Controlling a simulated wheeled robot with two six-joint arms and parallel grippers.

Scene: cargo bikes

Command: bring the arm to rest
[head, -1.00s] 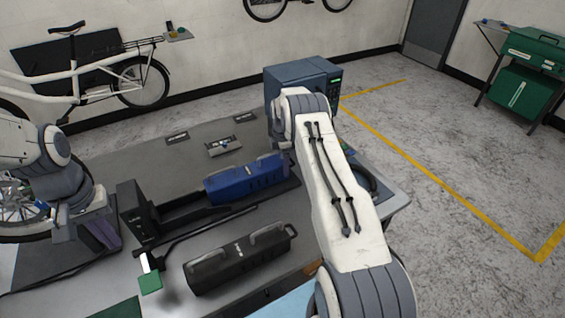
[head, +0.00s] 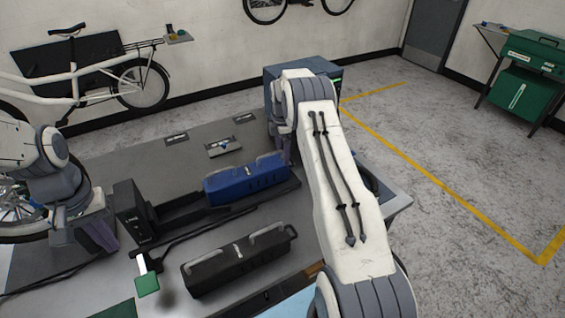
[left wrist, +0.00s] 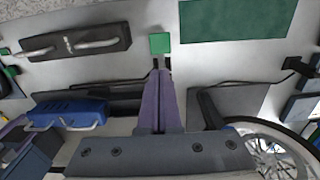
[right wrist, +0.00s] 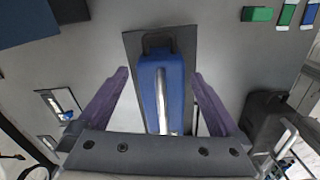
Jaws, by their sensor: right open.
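My right gripper (right wrist: 160,78) is open, with its purple fingers wide apart. In the right wrist view, the blue battery pack (right wrist: 147,90) with its pale handle lies between the fingers, and I see no contact. In the head view the blue pack (head: 247,180) rests in a dark tray on the bench, and my right arm hides most of the right gripper. My left gripper (left wrist: 160,78) is shut, its purple fingers side by side with nothing seen between them. In the head view the left gripper (head: 108,240) is above the left part of the bench.
A black pack (head: 232,270) lies on the front of the bench. A small green square (head: 147,284) on a stem stands beside it. A black box (head: 133,215) stands left of the tray. A blue-grey cabinet (head: 325,70) is at the back right. The bench middle-back is mostly clear.

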